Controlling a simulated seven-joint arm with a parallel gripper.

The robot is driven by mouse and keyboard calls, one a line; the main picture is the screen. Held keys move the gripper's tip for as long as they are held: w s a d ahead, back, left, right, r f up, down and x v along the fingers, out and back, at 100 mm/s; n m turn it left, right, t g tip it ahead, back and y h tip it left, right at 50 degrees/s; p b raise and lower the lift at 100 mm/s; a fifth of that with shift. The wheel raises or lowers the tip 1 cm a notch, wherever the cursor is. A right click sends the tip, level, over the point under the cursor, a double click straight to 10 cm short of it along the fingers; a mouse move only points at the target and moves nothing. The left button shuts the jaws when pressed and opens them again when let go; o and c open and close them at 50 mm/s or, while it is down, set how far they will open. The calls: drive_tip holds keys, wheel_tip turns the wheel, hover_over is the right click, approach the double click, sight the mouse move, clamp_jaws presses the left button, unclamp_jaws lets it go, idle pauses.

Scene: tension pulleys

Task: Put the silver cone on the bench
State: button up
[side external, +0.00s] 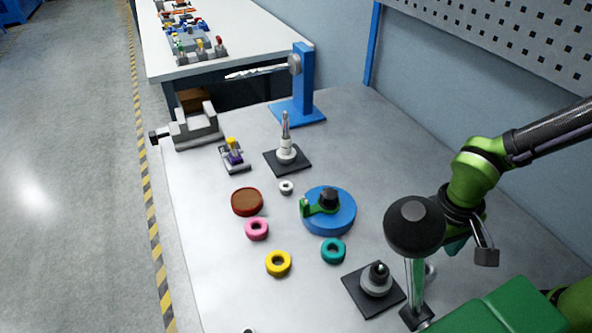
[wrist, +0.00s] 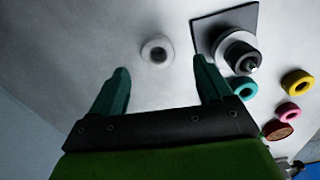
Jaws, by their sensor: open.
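No single piece is clearly the silver cone. One candidate is a slim silver tapered piece (side external: 286,128) standing upright on a black square plate at the back. Another is a stepped grey-and-black piece (side external: 376,279) on the near black plate, with a small shiny tip. It also shows in the wrist view (wrist: 239,52), right of my fingers. My gripper (wrist: 161,66) is open and empty above the bench (wrist: 60,50). A pale ring (wrist: 157,50) lies on the bench in line with the gap between the fingertips. In the side view my gripper is mostly hidden behind a black ball.
The black ball (side external: 414,227) on a post stands close to my arm. A blue round base (side external: 328,212), a blue upright stand (side external: 303,85), a grey vise (side external: 196,128) and several coloured rings occupy the bench. The right back of the bench is clear.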

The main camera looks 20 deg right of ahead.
sight(427, 269)
drive_tip(key=shift+s+d+f, duration=0.1)
drive_tip(key=shift+f, duration=1.4)
drive_tip(key=shift+s+d+f, duration=0.1)
drive_tip(key=shift+f, duration=1.4)
drive_tip(key=shift+c, duration=0.3)
